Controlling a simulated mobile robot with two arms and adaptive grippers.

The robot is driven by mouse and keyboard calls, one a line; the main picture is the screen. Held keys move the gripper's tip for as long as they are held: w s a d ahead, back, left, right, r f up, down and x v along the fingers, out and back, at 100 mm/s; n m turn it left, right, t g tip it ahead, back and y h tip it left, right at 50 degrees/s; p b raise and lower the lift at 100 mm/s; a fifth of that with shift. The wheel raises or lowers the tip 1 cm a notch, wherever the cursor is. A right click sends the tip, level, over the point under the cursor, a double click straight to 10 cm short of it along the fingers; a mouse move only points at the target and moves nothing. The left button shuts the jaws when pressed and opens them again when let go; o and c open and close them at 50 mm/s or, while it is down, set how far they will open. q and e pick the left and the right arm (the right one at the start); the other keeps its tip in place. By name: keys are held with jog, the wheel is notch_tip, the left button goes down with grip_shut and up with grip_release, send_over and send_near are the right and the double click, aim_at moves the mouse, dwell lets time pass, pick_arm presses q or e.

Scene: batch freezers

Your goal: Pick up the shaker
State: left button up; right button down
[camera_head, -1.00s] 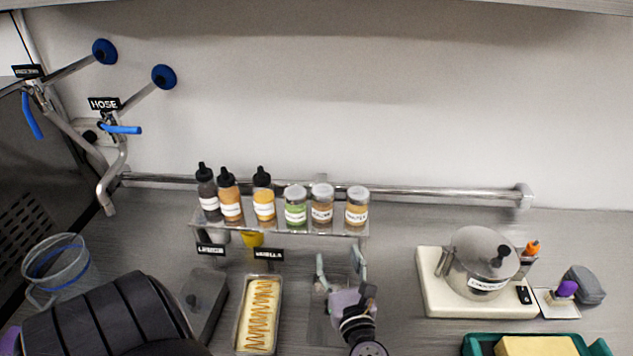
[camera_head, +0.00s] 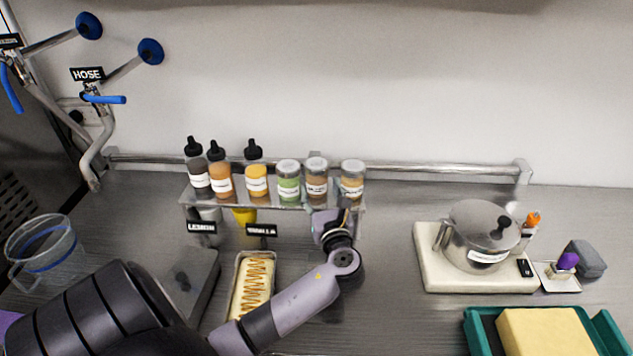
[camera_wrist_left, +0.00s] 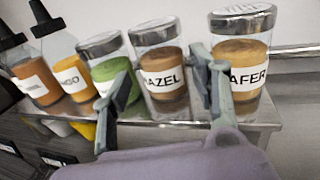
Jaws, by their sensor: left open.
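Three clear shakers with silver lids stand upright on the raised shelf: a green one (camera_head: 289,184), a brown one labelled HAZEL (camera_head: 316,180) and a tan one labelled WAFER or similar (camera_head: 352,181). My left gripper (camera_head: 331,210) is at the shelf's front edge, below the HAZEL shaker. In the left wrist view the open gripper (camera_wrist_left: 160,80) faces the HAZEL shaker (camera_wrist_left: 162,78), one finger on each side of it in the picture. The left finger overlaps the green shaker (camera_wrist_left: 108,72), the right finger the edge of the tan one (camera_wrist_left: 246,70). Contact cannot be told.
Black-capped sauce bottles (camera_head: 220,178) stand left of the shakers on the shelf (camera_head: 270,207). A metal rail (camera_head: 430,167) runs behind. A loaf-shaped tub (camera_head: 254,284) stands in front. A lidded pot (camera_head: 480,237) is on the right; the counter between is clear.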

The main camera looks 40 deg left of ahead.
aim_at(319, 185)
pick_arm(q)
jog(key=b+x, duration=0.1)
jog(key=x, duration=0.2)
jog(key=shift+w+a+f+b, duration=0.25)
jog(key=shift+w+f+b, duration=0.05)
jog(key=shift+f+b, duration=0.05)
jog(key=shift+w+a, duration=0.15)
jog(key=shift+r, duration=0.15)
pick_arm(e)
jog(key=f, duration=0.1)
jog(key=s+d+f, duration=0.1)
jog(key=shift+f, duration=0.3)
pick_arm(q)
jog(key=shift+c, duration=0.5)
jog(key=c, duration=0.7)
pick_arm(e)
jog(key=shift+w, duration=0.1)
